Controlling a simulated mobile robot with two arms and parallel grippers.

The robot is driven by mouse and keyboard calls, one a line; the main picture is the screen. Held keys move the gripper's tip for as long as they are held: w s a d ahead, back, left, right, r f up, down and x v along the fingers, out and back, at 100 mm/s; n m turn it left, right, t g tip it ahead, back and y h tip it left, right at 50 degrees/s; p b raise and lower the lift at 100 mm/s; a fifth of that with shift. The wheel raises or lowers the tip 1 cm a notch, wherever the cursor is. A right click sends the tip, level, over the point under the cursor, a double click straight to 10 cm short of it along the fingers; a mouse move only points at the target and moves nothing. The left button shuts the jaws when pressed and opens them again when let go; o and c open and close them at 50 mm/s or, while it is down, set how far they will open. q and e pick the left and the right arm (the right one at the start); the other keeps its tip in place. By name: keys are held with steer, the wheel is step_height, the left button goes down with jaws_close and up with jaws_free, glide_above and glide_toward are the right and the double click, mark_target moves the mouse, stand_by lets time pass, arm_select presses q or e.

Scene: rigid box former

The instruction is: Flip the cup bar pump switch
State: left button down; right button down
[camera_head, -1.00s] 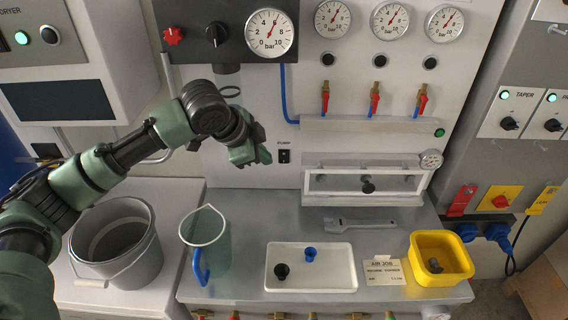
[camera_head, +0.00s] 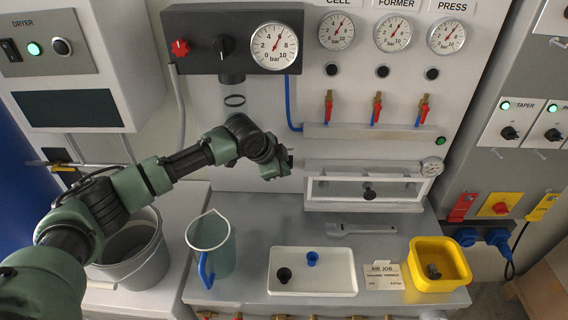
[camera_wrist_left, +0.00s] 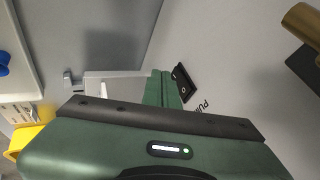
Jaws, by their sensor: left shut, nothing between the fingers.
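The pump switch is a small black rocker on the light machine panel. In the left wrist view the switch (camera_wrist_left: 184,82) shows beside the fingertips of my left gripper (camera_wrist_left: 162,86), with part of its printed label near it. In the head view my left gripper (camera_head: 284,165) is in front of the panel and largely covers the switch and its label. The gripper is shut and empty, its fingertips very near the switch. I cannot tell whether they touch it or which way the rocker is set. My right gripper is not in view.
A clear-fronted chamber (camera_head: 322,190) sits just right of the gripper. Red-handled valves (camera_head: 377,108) and gauges are above. A jug (camera_head: 209,243), a white tray (camera_head: 344,283) and a yellow bin (camera_head: 459,257) stand on the bench below. A grey bucket (camera_head: 155,257) is at left.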

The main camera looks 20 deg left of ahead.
arm_select(q)
steer(key=shift+w+a, duration=0.1)
steer(key=shift+w, duration=0.35)
steer(key=shift+w+a+f, duration=0.1)
steer(key=shift+w, duration=0.1)
steer(key=shift+p, duration=0.35)
